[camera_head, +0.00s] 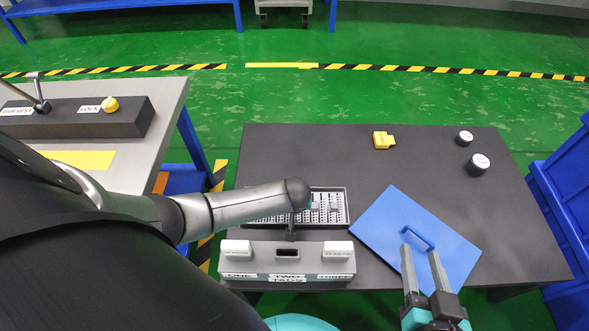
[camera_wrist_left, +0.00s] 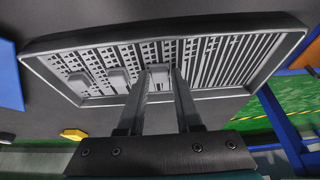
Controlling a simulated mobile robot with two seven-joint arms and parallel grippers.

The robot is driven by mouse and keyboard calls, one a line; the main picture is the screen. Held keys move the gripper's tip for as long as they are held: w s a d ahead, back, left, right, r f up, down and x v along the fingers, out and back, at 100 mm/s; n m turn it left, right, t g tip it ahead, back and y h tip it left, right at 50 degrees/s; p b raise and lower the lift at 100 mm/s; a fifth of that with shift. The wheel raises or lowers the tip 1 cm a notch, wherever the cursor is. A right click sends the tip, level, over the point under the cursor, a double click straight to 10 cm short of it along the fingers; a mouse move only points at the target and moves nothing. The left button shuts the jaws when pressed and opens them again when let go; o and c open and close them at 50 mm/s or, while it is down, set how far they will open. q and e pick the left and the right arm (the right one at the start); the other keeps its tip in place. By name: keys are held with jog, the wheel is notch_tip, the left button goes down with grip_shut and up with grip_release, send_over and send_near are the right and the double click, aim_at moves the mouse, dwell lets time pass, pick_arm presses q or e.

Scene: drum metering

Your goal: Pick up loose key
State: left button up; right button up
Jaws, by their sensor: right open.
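A grey tray (camera_head: 343,190) with a slotted floor holds several small grey blocks; it fills much of the left wrist view (camera_wrist_left: 40,68). I cannot tell for certain which thing is the loose key. My left gripper (camera_wrist_left: 161,74) reaches into the tray, its fingertips on either side of one grey block (camera_wrist_left: 159,77). I cannot tell if they press on it. In the head view my left arm hides most of that gripper. My right gripper (camera_head: 419,254) is open and empty above the blue lid (camera_head: 385,227), close to its handle (camera_head: 416,237).
A grey panel (camera_head: 290,265) labelled ONE, TWO, THREE stands before the tray, with white blocks at both ends and a dark slot between. A yellow block (camera_head: 382,140) and two dark, white-topped cylinders (camera_head: 478,164) are farther back. The dark table (camera_head: 270,150) is clear behind the tray.

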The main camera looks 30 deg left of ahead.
pick_arm(q)
grip_shut()
jog(key=shift+r, duration=0.15)
dwell(0.4)
